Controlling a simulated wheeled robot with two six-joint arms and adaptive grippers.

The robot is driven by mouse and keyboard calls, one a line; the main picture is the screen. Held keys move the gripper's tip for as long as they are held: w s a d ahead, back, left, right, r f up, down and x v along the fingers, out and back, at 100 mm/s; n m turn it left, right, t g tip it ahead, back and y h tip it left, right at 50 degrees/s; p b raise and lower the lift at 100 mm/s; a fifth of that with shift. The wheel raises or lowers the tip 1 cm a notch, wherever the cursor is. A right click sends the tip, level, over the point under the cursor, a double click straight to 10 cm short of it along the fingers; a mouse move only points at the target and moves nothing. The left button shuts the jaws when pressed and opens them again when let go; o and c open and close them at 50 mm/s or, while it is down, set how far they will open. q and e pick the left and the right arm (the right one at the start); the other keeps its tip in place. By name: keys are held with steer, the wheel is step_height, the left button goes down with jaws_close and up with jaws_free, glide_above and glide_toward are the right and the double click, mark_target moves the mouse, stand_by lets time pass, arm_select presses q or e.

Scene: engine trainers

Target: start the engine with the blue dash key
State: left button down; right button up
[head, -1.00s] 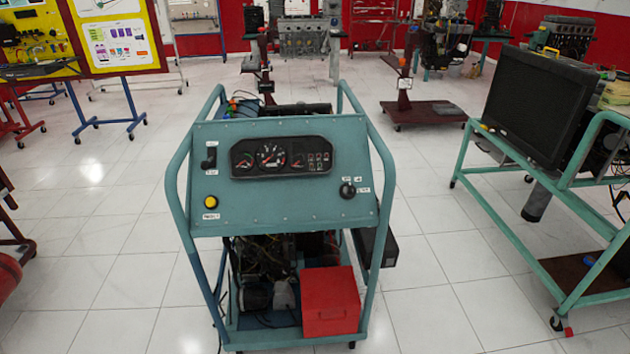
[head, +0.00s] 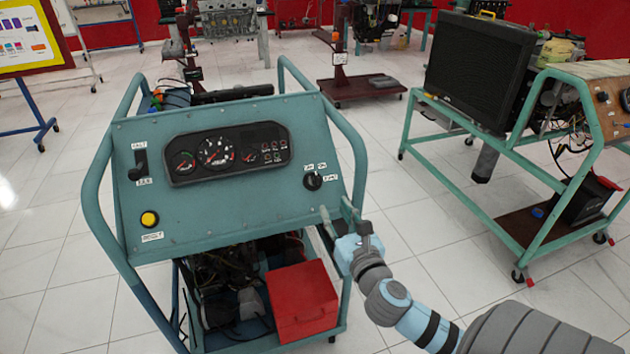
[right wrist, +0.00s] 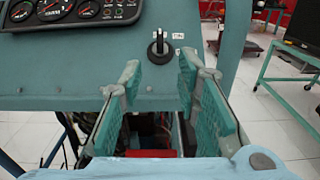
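The blue engine trainer panel (head: 230,195) stands in front of me. Its black key switch (head: 313,181) is at the panel's right side, with small white labels around it; I cannot make out a blue colour on the key. In the right wrist view the key (right wrist: 159,46) stands upright, ahead of and above the space between my fingers. My right gripper (head: 335,215) is just below and right of the key in the head view. Its fingers (right wrist: 158,82) are open and empty, apart from the key. My left gripper is out of view.
The panel carries a gauge cluster (head: 228,153), a yellow button (head: 149,219) and a black lever switch (head: 139,166). A red box (head: 303,300) sits below. Tubular frame rails (head: 350,140) flank the panel. Another green stand (head: 475,185) is at right, with clear floor between.

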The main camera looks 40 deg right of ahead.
mark_target(316, 176)
steer(key=x, duration=0.4)
steer(key=b+x, duration=0.1)
steer(key=x, duration=0.9)
steer(key=shift+r, duration=0.4)
steer(key=shift+c, duration=0.4)
